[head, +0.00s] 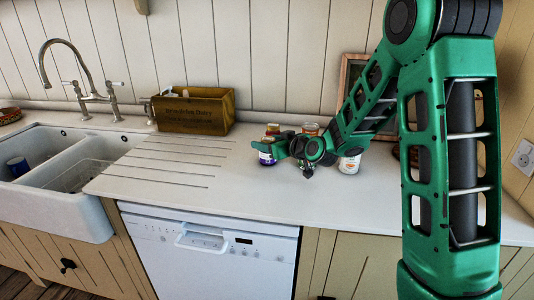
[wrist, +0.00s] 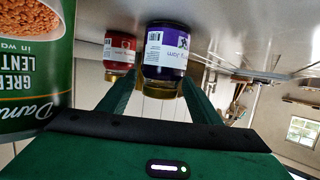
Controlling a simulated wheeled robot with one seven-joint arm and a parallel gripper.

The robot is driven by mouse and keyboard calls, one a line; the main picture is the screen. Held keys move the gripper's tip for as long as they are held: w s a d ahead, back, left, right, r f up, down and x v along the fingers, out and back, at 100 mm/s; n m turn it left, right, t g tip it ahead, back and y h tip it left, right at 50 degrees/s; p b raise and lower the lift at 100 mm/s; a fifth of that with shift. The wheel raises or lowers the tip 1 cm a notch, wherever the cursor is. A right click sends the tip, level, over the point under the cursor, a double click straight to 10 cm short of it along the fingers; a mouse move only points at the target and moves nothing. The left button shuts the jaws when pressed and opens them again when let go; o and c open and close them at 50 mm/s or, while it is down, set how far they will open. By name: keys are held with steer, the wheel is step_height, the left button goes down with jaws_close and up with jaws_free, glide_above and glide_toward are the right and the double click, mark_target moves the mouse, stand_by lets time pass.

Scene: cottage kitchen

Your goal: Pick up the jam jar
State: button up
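A jam jar with a dark purple label and gold lid (wrist: 166,50) is straight ahead of my gripper (wrist: 158,78) in the wrist view, which shows the scene upside down. My gripper is open, with one green finger on each side of the jar's lid end; whether either touches the glass I cannot tell. In the head view the purple jar (head: 267,159) stands on the counter, partly hidden by my gripper (head: 272,150). A second jar with a red label (wrist: 119,48) is farther back and to the left in the wrist view.
A large green lentil tin (wrist: 32,75) is close on the left in the wrist view. In the head view a white-labelled container (head: 350,164) stands right of my gripper. A wooden box (head: 194,112) is at the back wall. The counter (head: 190,170) to the left is clear.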

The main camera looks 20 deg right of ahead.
steer(key=c, duration=1)
steer(key=shift+c, duration=0.8)
steer(key=shift+r, duration=0.1)
